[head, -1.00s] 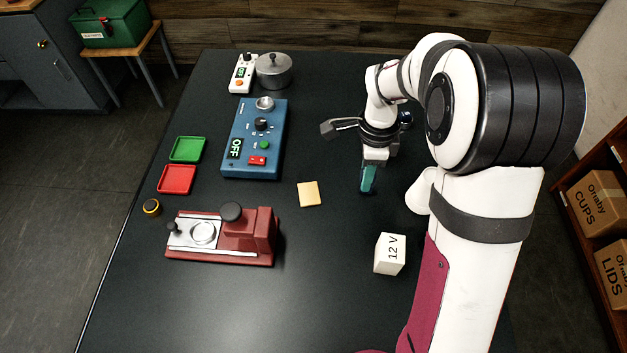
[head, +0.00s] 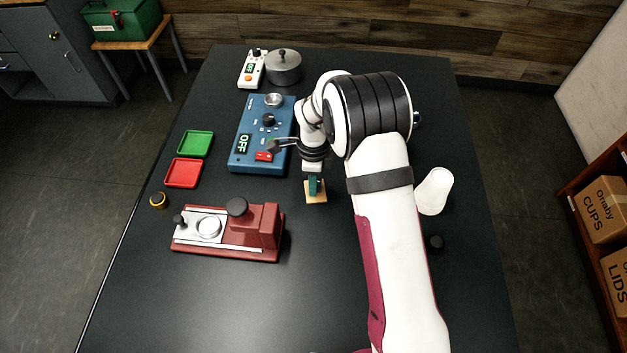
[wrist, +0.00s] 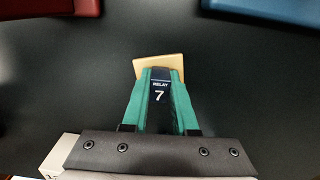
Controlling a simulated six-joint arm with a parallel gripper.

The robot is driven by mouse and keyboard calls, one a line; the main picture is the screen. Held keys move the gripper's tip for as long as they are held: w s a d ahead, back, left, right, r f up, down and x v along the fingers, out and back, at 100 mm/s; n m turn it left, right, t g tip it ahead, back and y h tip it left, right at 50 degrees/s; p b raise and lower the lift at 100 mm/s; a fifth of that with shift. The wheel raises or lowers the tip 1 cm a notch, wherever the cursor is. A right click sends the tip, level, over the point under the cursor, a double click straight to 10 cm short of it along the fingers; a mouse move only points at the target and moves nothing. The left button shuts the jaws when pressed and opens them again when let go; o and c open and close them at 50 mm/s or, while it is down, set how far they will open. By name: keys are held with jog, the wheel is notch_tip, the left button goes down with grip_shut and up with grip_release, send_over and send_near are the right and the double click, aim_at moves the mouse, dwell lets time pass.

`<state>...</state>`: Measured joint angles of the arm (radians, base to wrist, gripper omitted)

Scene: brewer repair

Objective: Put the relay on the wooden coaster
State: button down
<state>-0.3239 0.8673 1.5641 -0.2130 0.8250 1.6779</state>
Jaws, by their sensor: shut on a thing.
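The relay (wrist: 160,92) is a dark navy block marked "RELAY 7" in the wrist view. My gripper (wrist: 161,80) is shut on it, with a green finger against each side. The wooden coaster (wrist: 158,62) is a pale tan square just beyond and under the relay's far end. In the head view my gripper (head: 315,188) hangs over the coaster (head: 316,200) and covers part of it. The relay is hard to make out in the head view. I cannot tell whether it touches the coaster.
A blue control box (head: 250,155) reading OFF stands behind and left of the coaster. A red machine (head: 262,228) stands front left. Green (head: 195,143) and red (head: 183,173) trays lie farther left. A white cup (head: 435,190) stands right of my arm. The table front is clear.

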jog(key=shift+f, duration=0.1)
jog(key=c, duration=0.7)
grip_release()
